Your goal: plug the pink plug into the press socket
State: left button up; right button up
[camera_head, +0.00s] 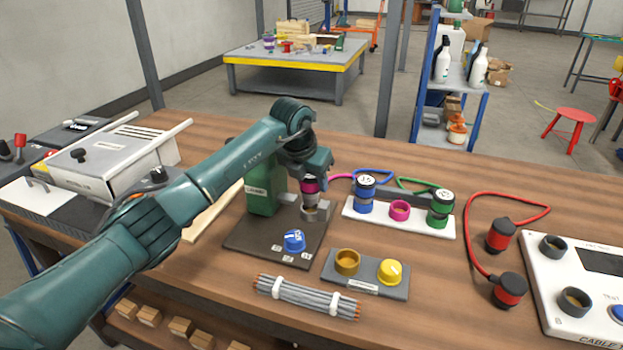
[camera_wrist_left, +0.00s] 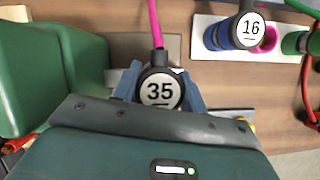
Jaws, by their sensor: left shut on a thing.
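My left gripper (camera_head: 312,178) is shut on the pink plug (camera_head: 310,186) and holds it upright beside the green press (camera_head: 264,196). In the left wrist view the plug's dark cap (camera_wrist_left: 160,90) reads 35, between the fingers of the gripper (camera_wrist_left: 158,98), with a pink cable running away from it. The grey press socket (camera_head: 318,212) is directly below the plug on the dark base plate. The plug's lower end is close to the socket; I cannot tell whether it has entered. My right gripper is out of view.
A white strip (camera_head: 382,221) to the right holds a blue plug (camera_head: 365,196), an empty pink socket (camera_head: 400,210) and a green plug (camera_head: 440,209). A blue knob (camera_head: 294,241) is on the base plate's front. A cable bundle (camera_head: 306,297) and a yellow-capped block (camera_head: 365,281) lie in front.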

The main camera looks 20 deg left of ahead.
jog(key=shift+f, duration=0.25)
